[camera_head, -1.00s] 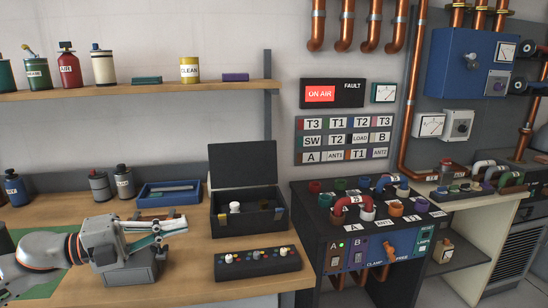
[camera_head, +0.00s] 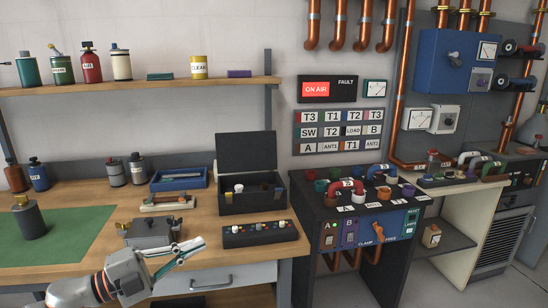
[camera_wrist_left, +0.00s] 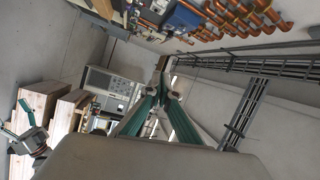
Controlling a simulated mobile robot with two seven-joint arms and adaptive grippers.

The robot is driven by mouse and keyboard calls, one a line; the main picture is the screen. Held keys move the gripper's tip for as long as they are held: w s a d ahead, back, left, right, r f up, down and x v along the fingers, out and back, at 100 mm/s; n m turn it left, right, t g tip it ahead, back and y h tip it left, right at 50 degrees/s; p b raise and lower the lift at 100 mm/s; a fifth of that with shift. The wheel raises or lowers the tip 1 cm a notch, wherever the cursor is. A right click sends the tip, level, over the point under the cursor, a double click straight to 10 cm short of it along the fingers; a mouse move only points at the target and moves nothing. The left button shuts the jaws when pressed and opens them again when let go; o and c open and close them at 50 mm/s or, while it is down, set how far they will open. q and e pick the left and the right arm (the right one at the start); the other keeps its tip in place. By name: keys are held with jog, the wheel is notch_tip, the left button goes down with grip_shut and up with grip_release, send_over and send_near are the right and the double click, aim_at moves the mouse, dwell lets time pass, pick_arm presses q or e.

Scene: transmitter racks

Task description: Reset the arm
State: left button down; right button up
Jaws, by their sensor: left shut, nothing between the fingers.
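My left arm comes in from the lower left in the head view. My left gripper (camera_head: 188,248) is shut and empty, in front of the workbench's front edge and above the drawer. Its closed fingers also show in the left wrist view (camera_wrist_left: 163,88), where they point out into the room.
A grey metal block (camera_head: 152,233) and a button box (camera_head: 258,233) sit near the bench front. Behind them are an open black case (camera_head: 252,203) and a blue tray (camera_head: 180,184). A patch panel stands at right, with coloured ports and clamp handle (camera_head: 378,233).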

pick_arm(q)
notch_tip(320, 180, down, 13)
jog(key=s+d+n+t+y, duration=0.1)
jog(key=s+n+t+y, duration=0.3)
jog(key=n, duration=0.6)
jog(key=s+a+f+n+g+y, duration=0.1)
jog(key=s+f+n+y, duration=0.4)
jog(key=s+f, duration=0.4)
jog(key=s+a+f+n+g+y, duration=0.2)
jog(key=s+f+n+y, duration=0.2)
jog(key=f, duration=1.3)
jog(key=s+n, duration=0.3)
jog(key=s, duration=0.3)
jog(key=shift+s+a+f+n+g+y, duration=0.2)
jog(key=shift+s+n+g+y, duration=0.1)
jog(key=shift+y, duration=0.1)
